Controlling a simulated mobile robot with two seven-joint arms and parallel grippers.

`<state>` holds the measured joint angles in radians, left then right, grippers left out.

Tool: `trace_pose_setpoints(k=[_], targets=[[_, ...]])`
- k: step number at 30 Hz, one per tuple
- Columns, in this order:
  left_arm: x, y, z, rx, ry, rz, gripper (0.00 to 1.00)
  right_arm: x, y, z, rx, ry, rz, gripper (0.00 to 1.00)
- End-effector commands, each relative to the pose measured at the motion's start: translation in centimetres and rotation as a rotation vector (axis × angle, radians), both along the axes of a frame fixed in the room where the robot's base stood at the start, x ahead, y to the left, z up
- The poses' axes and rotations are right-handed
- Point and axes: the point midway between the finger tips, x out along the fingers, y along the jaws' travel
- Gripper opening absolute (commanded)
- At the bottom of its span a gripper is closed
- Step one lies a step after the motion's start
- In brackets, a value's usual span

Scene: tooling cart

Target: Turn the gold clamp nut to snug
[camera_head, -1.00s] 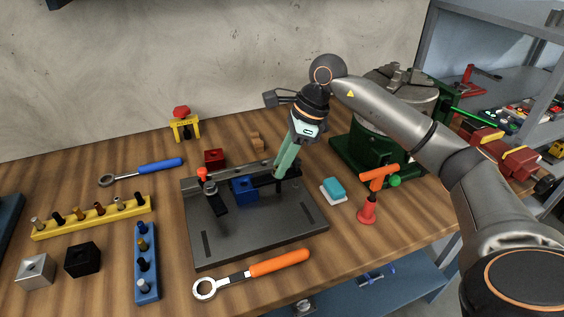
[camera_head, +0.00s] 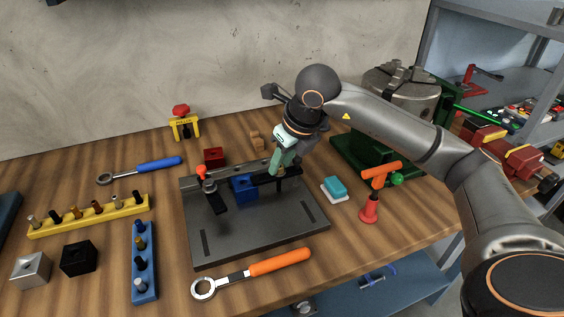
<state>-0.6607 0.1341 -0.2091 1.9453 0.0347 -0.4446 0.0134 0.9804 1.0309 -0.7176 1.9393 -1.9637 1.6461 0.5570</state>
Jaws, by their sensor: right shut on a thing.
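The dark grey fixture plate (camera_head: 262,228) lies on the wooden bench and holds a blue block (camera_head: 243,188). A black clamp strap (camera_head: 262,181) reaches over the block from the right. The gold clamp nut (camera_head: 282,171) shows only as a small patch on this strap, mostly hidden by the green fingers. My right gripper (camera_head: 277,168) points down at the strap, its fingers shut on the nut. The exact contact is hidden. My left gripper is not in view.
A red-tipped clamp (camera_head: 202,174) stands at the plate's left. An orange-handled wrench (camera_head: 270,264) lies in front. A red stand with an orange top (camera_head: 369,208) and a blue-and-white block (camera_head: 335,188) are to the right. A green-based chuck (camera_head: 360,160) stands behind.

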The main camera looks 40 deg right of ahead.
Motion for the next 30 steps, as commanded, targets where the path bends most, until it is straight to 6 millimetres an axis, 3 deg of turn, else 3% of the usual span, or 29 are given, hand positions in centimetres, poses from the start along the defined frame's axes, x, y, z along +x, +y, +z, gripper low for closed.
trace_pose_setpoints(k=[15,30], targets=[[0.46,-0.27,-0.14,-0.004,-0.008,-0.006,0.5,0.02,0.34,0.02,0.001,0.001,-0.372,0.0],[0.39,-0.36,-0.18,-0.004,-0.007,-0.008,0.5,0.02,0.39,0.01,0.002,0.003,-0.461,0.0]])
